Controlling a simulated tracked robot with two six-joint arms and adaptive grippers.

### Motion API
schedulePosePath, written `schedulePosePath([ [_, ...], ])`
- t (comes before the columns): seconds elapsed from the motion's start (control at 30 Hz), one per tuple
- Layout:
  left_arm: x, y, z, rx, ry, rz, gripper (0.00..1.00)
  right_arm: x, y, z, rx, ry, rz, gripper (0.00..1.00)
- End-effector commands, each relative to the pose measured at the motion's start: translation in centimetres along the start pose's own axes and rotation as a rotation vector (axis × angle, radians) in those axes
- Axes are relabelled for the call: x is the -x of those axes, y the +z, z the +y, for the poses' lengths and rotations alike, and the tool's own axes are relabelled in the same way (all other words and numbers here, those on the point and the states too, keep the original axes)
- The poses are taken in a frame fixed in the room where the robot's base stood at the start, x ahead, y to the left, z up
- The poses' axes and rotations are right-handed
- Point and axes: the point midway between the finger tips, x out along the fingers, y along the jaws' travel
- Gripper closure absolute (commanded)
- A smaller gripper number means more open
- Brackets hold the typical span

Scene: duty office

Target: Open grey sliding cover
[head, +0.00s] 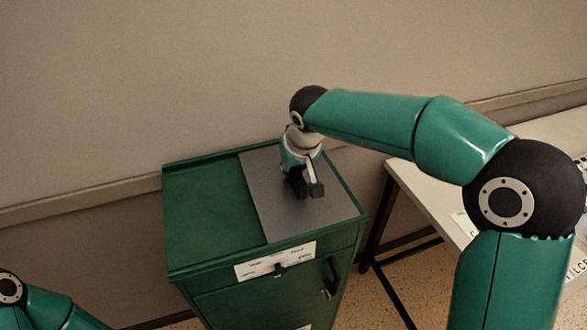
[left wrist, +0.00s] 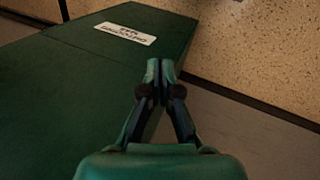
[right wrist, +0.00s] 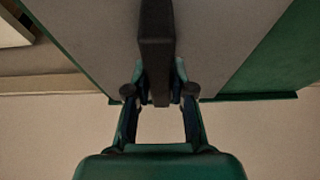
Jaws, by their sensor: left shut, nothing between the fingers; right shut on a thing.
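The grey sliding cover (head: 285,215) lies on the right part of the top of a green cabinet (head: 205,200). A dark bar handle (head: 315,180) stands on the cover. My right gripper (head: 301,183) is over the cover, shut on the handle. In the right wrist view the handle (right wrist: 156,35) runs between the closed fingers (right wrist: 160,92), with the grey cover (right wrist: 215,45) behind it. The right fingers partly hide the handle. My left gripper (left wrist: 161,75) is shut and empty, beside a green surface with a white label (left wrist: 126,33).
The cabinet front has a white label plate (head: 275,262) and a dark door handle (head: 333,277). A wall (head: 150,80) with a rail stands behind. A pale table (head: 430,195) stands to the right. The green left part of the cabinet top is clear.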

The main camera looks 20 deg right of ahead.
Motion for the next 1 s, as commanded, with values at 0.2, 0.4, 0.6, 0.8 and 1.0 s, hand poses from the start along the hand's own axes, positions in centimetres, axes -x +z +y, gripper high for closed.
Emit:
schedulePosePath([
  [0.2,0.0,0.0,0.0,0.000,0.000,0.000,1.00,0.0,0.0,0.0,0.000,0.000,0.000,1.00],
  [0.4,-0.1,0.0,-0.1,0.000,0.000,0.000,1.00,0.0,0.0,-0.7,0.002,0.000,0.000,1.00],
  [0.6,-0.6,0.0,-0.2,0.000,0.000,0.000,1.00,-0.1,0.0,-3.9,0.006,-0.001,0.001,1.00],
  [0.8,-0.9,0.0,-0.3,0.000,0.000,0.000,1.00,-0.1,0.0,-9.0,0.006,-0.001,0.001,1.00],
  [1.0,-0.7,0.0,-0.2,0.000,0.000,0.000,1.00,0.1,-0.1,-13.9,0.004,0.000,0.001,1.00],
])
